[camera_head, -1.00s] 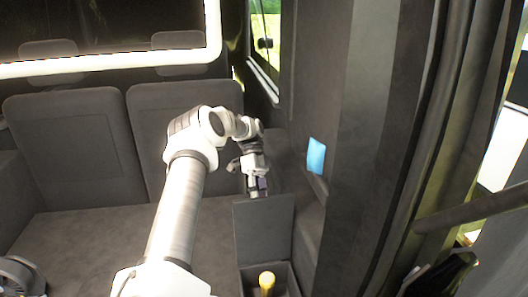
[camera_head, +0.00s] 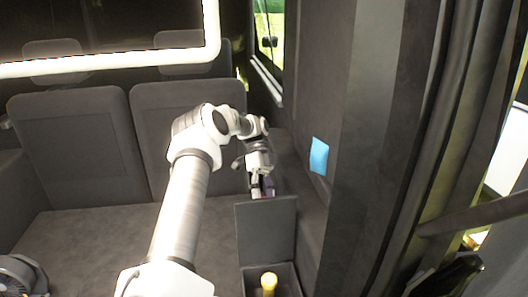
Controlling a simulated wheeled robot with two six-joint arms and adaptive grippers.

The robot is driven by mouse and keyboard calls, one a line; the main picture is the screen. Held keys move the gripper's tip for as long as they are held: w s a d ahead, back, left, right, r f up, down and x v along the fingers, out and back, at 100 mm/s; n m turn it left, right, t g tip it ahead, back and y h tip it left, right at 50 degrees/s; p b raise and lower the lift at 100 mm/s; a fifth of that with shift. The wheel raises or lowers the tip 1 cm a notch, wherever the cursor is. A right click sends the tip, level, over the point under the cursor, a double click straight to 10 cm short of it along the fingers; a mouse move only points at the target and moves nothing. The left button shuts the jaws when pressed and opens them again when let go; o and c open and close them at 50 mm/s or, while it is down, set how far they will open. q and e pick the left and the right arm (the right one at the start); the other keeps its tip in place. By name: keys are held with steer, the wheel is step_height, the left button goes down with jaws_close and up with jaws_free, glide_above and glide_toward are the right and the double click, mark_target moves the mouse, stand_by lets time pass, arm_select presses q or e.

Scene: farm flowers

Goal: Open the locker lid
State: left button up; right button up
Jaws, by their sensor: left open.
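The dark grey locker (camera_head: 291,271) stands at the bottom middle, against the right-hand wall. Its lid (camera_head: 266,230) stands upright at the back of the box, so the locker is open. My left gripper (camera_head: 262,190) is open, just behind the lid's top edge. Its fingertips are partly hidden, and I cannot tell whether they touch the lid. My right gripper is not in view.
Two dark seat backs (camera_head: 75,147) stand at the back left. A light blue card (camera_head: 319,156) is on the right-hand wall. A dark round device (camera_head: 20,275) sits at the bottom left.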

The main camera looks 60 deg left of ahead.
arm_select(q)
step_height(320, 180, up, 9)
steer(key=shift+s, duration=0.1)
stand_by(0.7)
